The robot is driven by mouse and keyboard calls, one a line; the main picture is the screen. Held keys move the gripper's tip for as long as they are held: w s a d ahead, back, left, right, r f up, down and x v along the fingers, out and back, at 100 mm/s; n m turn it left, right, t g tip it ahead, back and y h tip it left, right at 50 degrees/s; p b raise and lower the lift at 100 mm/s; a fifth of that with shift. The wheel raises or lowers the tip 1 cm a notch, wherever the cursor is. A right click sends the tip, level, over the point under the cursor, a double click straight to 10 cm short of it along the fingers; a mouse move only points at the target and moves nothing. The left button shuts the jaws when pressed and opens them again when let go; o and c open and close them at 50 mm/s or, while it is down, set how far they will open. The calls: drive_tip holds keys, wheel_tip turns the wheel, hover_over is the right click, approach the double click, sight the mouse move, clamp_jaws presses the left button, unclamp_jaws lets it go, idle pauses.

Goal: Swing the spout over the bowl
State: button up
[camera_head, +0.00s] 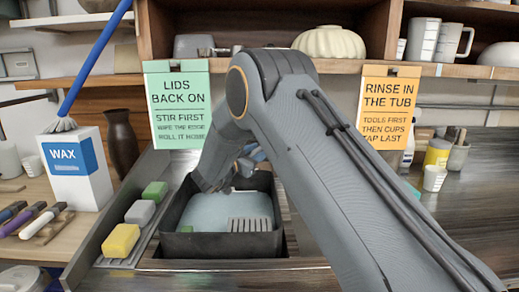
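A dark rectangular tub (222,245) with a pale blue inside is set into the counter in the middle. My arm comes in from the lower right, bends at the top and reaches down to the tub's left back part. My gripper (226,188) is low over the back of the tub; its fingers are small and partly hidden, so I cannot tell open from shut. I cannot make out a spout; my arm covers the area behind the tub. A cream ribbed bowl (328,42) sits on the shelf above, and I see no bowl in the tub.
A grey slatted piece (249,225) lies at the tub's front right. Yellow (121,241), grey and green sponges line a ledge on the left. A wax box (76,168) with a blue-handled brush stands further left. Cups (434,178) stand at right. Two signs hang at the back.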

drive_tip(key=shift+x, duration=0.75)
clamp_jaws()
drive_tip(key=shift+a, duration=0.1)
